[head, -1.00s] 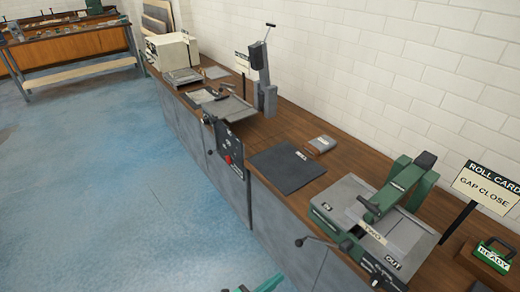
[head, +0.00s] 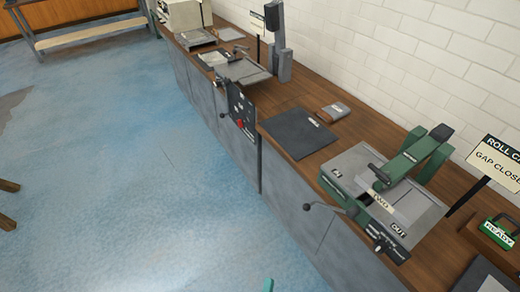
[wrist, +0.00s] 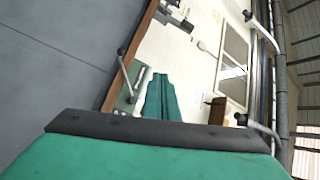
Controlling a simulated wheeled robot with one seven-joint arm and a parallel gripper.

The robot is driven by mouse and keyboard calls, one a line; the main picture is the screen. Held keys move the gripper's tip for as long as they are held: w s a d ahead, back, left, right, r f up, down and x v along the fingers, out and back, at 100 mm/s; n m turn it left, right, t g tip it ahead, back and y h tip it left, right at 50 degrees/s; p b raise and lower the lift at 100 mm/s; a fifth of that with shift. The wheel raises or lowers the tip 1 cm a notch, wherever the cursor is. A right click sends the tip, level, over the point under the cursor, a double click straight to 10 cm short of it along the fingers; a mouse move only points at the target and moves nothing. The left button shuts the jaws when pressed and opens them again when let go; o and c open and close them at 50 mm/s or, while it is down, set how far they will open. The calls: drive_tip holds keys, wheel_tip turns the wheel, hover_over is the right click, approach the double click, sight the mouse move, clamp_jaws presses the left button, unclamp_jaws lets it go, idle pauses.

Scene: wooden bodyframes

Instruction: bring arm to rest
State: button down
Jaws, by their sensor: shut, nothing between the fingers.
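My gripper (wrist: 160,78) shows in the wrist view as two green fingers pressed together, beyond a dark bar and a wide green body at the bottom. Nothing is between the fingers. They point toward a tilted scene of bench edge, white wall and ceiling and appear to touch nothing. In the head view only a small green tip (head: 268,285) shows at the bottom edge, probably part of my arm; the rest is out of the picture.
A long wooden bench (head: 335,150) runs along the wall. It carries a green-and-grey roll machine (head: 415,205) with a lever sticking out over the floor, a dark mat (head: 295,132), and a "GAP CLOSE" sign (head: 497,165). The blue floor (head: 130,170) at left is mostly clear.

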drive_tip(key=s+a+r+n+g+y, duration=0.2)
drive_tip(key=s+r+n+g+y, duration=0.2)
drive_tip(key=s+n, duration=0.8)
drive_tip(key=shift+r+n, duration=1.4)
drive_tip(key=shift+n, duration=0.5)
